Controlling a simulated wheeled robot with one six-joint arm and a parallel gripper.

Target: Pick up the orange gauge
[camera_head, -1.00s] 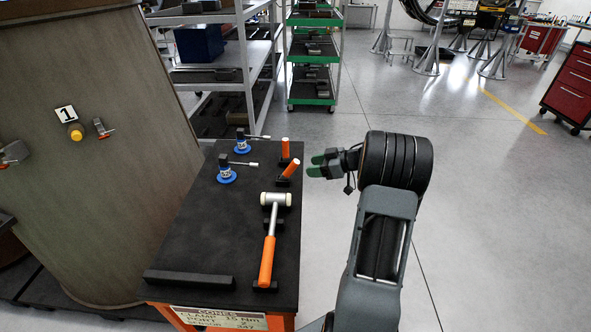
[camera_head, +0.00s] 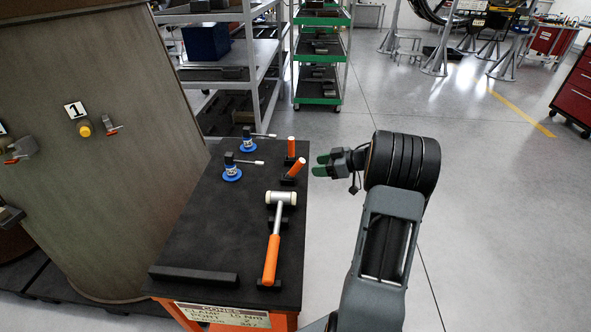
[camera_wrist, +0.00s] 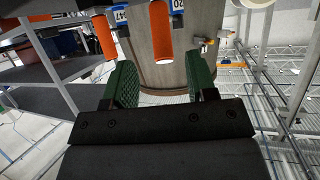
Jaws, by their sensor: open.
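Two orange cylinders, either of which may be the orange gauge, stand near the right edge of a black-topped cart (camera_head: 190,235). The farther one (camera_head: 291,147) is upright and the nearer one (camera_head: 297,167) leans, each in a dark holder. My gripper (camera_head: 322,165) is open and empty, just right of them, past the cart's edge. In the wrist view, my open green jaws (camera_wrist: 161,80) have one orange cylinder (camera_wrist: 160,32) above the gap between them and another (camera_wrist: 103,35) to the left. Neither cylinder is between the jaws.
An orange-handled mallet (camera_head: 272,255) lies nearer on the cart. Two blue-based tools (camera_head: 232,173) (camera_head: 248,146) stand left of the cylinders. A large brown curved panel (camera_head: 90,190) rises at left; a grey shelf rack (camera_head: 246,60) stands behind.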

